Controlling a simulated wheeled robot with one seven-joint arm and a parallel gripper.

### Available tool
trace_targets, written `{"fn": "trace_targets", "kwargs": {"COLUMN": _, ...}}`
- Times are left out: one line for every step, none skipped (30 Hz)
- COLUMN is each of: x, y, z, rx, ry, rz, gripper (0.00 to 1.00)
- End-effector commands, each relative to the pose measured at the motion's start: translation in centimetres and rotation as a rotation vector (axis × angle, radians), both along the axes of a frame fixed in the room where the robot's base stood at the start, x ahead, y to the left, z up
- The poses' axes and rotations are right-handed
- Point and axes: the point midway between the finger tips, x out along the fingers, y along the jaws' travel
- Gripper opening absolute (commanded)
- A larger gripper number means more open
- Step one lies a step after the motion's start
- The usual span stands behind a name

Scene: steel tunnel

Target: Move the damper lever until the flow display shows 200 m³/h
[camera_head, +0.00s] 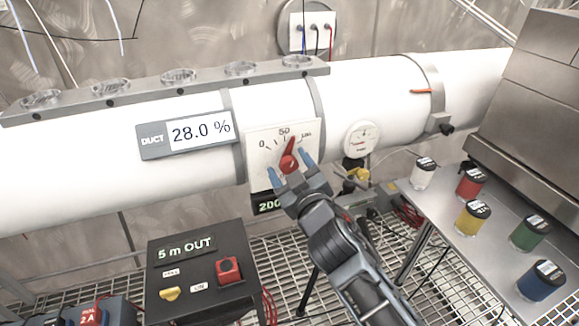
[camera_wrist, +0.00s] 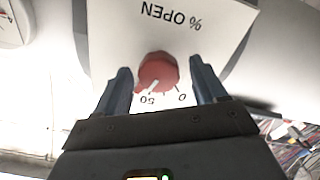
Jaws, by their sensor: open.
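The red damper lever (camera_head: 288,161) sits on a white scale plate (camera_head: 256,150) on the duct, its tip pointing up and slightly right, past the 50 mark. It also shows in the wrist view as a red knob (camera_wrist: 157,72) with a pale pointer, below the "% OPEN" lettering. My gripper (camera_head: 289,166) is open, with one blue finger on each side of the lever. In the wrist view gaps show between the fingers (camera_wrist: 160,68) and the knob. The flow display (camera_head: 266,204) below the plate shows green digits "200"; my gripper hides its right part.
A duct label (camera_head: 185,134) reads 28.0 %. A round gauge (camera_head: 362,139) is right of the plate. A black control box (camera_head: 200,262) reading "5 m OUT" stands below left. A steel shelf (camera_head: 492,262) with several coloured jars is at right.

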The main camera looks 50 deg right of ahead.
Motion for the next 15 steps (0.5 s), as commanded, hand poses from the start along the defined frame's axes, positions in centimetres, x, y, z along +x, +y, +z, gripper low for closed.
{"fn": "trace_targets", "kwargs": {"x": -0.5, "y": 0.3, "z": -0.3, "rx": 0.001, "ry": 0.002, "rz": 0.0, "gripper": 0.71}}
{"fn": "trace_targets", "kwargs": {"x": -0.8, "y": 0.5, "z": -0.3, "rx": 0.001, "ry": 0.002, "rz": 0.0, "gripper": 0.71}}
{"fn": "trace_targets", "kwargs": {"x": -1.3, "y": 0.9, "z": -0.4, "rx": 0.001, "ry": 0.002, "rz": 0.0, "gripper": 0.71}}
{"fn": "trace_targets", "kwargs": {"x": -1.7, "y": 1.1, "z": -0.4, "rx": 0.002, "ry": 0.001, "rz": 0.0, "gripper": 0.71}}
{"fn": "trace_targets", "kwargs": {"x": -2.1, "y": 1.4, "z": -0.4, "rx": 0.003, "ry": 0.002, "rz": 0.0, "gripper": 0.71}}
{"fn": "trace_targets", "kwargs": {"x": -2.6, "y": 1.8, "z": -0.5, "rx": 0.002, "ry": 0.003, "rz": 0.0, "gripper": 0.71}}
{"fn": "trace_targets", "kwargs": {"x": -3.1, "y": 2.0, "z": -0.5, "rx": 0.002, "ry": 0.003, "rz": 0.0, "gripper": 0.71}}
{"fn": "trace_targets", "kwargs": {"x": -3.5, "y": 2.3, "z": -0.5, "rx": 0.001, "ry": 0.003, "rz": -0.001, "gripper": 0.71}}
{"fn": "trace_targets", "kwargs": {"x": -4.0, "y": 2.6, "z": -0.4, "rx": 0.001, "ry": 0.003, "rz": -0.001, "gripper": 0.71}}
{"fn": "trace_targets", "kwargs": {"x": -4.3, "y": 2.9, "z": -0.4, "rx": 0.002, "ry": 0.002, "rz": -0.001, "gripper": 0.71}}
{"fn": "trace_targets", "kwargs": {"x": -4.6, "y": 3.1, "z": -0.4, "rx": 0.001, "ry": 0.002, "rz": 0.0, "gripper": 0.71}}
{"fn": "trace_targets", "kwargs": {"x": -5.0, "y": 3.4, "z": -0.4, "rx": 0.001, "ry": 0.002, "rz": 0.0, "gripper": 0.71}}
{"fn": "trace_targets", "kwargs": {"x": -5.2, "y": 3.5, "z": -0.4, "rx": 0.001, "ry": 0.002, "rz": 0.0, "gripper": 0.71}}
{"fn": "trace_targets", "kwargs": {"x": -5.5, "y": 3.7, "z": -0.3, "rx": 0.001, "ry": 0.002, "rz": 0.0, "gripper": 0.71}}
{"fn": "trace_targets", "kwargs": {"x": -5.7, "y": 3.8, "z": -0.3, "rx": 0.001, "ry": 0.001, "rz": 0.0, "gripper": 0.71}}
